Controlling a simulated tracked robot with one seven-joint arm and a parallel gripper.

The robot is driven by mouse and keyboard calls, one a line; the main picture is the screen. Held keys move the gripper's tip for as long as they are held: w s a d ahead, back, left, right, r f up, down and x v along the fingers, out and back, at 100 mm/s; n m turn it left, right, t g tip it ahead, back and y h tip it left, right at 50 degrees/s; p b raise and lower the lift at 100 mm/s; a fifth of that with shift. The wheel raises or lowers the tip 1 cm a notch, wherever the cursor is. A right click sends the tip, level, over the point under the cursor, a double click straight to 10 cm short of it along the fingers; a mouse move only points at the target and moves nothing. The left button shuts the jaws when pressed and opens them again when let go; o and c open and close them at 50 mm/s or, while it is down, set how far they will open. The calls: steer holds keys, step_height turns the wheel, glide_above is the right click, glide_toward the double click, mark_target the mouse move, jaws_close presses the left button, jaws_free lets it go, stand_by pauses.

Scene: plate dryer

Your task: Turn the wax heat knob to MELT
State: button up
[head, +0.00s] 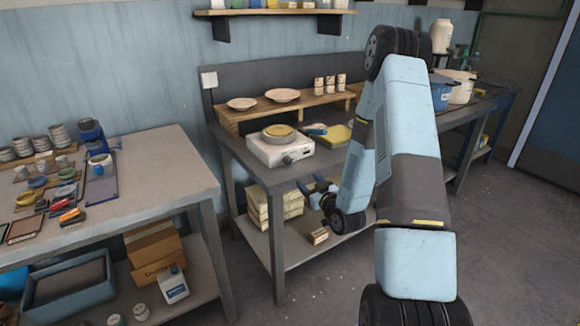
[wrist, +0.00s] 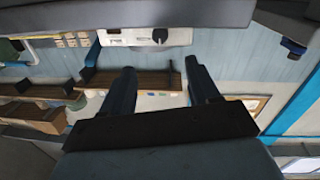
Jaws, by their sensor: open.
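The wax heater is a white box (head: 268,152) on the grey workbench, with a round pan of yellowish wax (head: 279,131) on top. Its dark knob (head: 287,160) is on the front face. In the wrist view, which is upside down, the heater's white front (wrist: 120,37) is at the top edge and the dark knob (wrist: 159,35) shows on it. The knob's markings are too small to read. My gripper (head: 309,181) is open and empty, in front of and below the heater, apart from it. In the wrist view the two fingers (wrist: 160,66) are spread below the knob.
A yellow sponge-like block (head: 335,135) and a blue-handled tool (head: 314,129) lie right of the heater. A wooden riser (head: 245,114) with bowls and cups stands behind. The bench's front edge (head: 283,181) is close to my gripper. A lower shelf holds pale blocks (head: 290,203).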

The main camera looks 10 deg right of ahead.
mark_target(289, 162)
steer(key=x, duration=1.3)
steer(key=shift+w+a, duration=0.1)
steer(key=shift+w, duration=0.15)
steer(key=shift+c, duration=0.2)
